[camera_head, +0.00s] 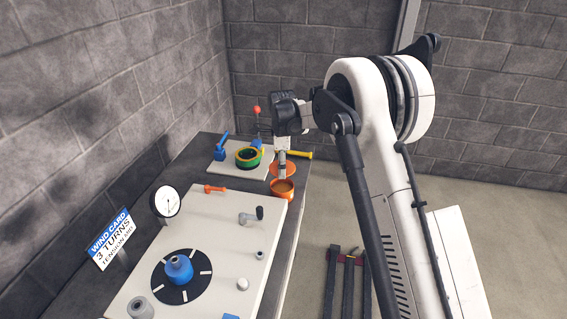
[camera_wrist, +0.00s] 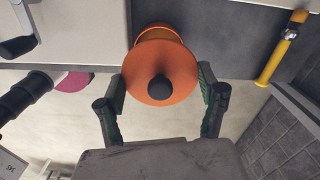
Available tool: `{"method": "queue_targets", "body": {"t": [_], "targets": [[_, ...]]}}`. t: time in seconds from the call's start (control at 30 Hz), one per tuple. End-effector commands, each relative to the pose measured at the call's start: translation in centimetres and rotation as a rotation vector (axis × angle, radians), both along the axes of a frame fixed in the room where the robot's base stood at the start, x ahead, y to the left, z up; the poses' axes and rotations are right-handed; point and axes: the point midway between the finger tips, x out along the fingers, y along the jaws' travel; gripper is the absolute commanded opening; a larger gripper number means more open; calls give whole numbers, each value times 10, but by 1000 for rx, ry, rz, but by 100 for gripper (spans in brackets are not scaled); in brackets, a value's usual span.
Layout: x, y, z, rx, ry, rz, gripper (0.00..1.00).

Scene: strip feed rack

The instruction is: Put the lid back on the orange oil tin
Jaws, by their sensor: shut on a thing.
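The orange lid (camera_head: 288,168) is a flat disc held above the orange oil tin (camera_head: 283,194), apart from it in the head view. The tin is open at the top and stands at the bench's right edge. In the wrist view the lid (camera_wrist: 158,82) shows a black knob at its middle and sits between the two fingers of my gripper (camera_wrist: 160,88), which is shut on it. The lid hides most of the tin (camera_wrist: 160,31), whose rim shows past its upper edge. In the head view my gripper (camera_head: 282,166) points down over the tin.
A white board (camera_head: 215,220) with a dial, pegs and a blue spool (camera_head: 178,268) fills the bench's near part. A second board (camera_head: 228,160) behind holds a green and yellow ring (camera_head: 248,157). A yellow-handled tool (camera_head: 298,154) lies near the far edge.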

Motion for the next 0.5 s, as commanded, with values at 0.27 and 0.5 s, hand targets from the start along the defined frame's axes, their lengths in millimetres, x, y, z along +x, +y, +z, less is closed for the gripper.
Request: {"method": "queue_targets", "body": {"t": [0.27,0.5], "targets": [[3,1,-4,0,0,1,49],[3,1,-18,0,0,1,49]]}}
